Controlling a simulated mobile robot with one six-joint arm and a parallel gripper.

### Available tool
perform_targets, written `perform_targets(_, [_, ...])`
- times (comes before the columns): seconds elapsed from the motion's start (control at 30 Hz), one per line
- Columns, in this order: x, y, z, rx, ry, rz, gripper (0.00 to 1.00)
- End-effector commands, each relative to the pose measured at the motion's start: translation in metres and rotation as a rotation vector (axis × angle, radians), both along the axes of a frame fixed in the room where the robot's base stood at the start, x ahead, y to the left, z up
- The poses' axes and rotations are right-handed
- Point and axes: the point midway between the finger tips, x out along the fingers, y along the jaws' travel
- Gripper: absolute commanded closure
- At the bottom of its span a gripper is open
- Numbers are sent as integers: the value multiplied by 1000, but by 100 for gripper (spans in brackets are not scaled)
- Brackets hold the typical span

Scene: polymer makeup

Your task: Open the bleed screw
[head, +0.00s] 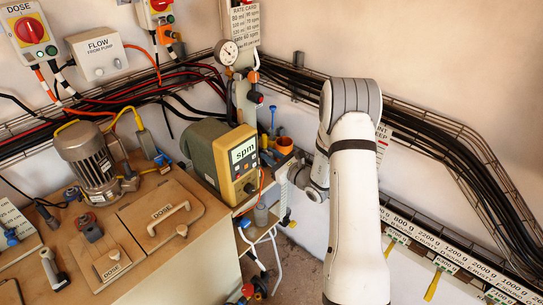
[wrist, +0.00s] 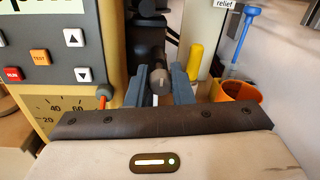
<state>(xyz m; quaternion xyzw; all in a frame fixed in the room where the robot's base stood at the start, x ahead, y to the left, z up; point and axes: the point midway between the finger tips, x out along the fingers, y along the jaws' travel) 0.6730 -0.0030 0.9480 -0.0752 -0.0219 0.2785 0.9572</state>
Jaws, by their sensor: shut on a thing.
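The bleed screw (wrist: 159,79) appears as a small dark grey round knob with a pale mark on its face, in the middle of the wrist view. My gripper (wrist: 161,88) has its two blue-grey fingers on either side of the knob and is shut on it. The knob's far side and the stem behind it are partly hidden. In the head view my white arm reaches down to the right of the yellow dosing pump (head: 236,160), and the fingers and the screw cannot be made out there.
The pump's keypad (wrist: 44,58) stands close left of my gripper. An orange cup (wrist: 240,91) with a blue tool (wrist: 244,30) and a yellow cylinder (wrist: 196,62) stand to the right. Cable trays run along the wall.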

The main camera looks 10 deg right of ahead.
Motion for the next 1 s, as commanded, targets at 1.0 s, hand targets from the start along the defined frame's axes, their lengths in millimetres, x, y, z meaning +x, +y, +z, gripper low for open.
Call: perform_targets(1.0, [0,-1,-10,-327,-243,-3,100])
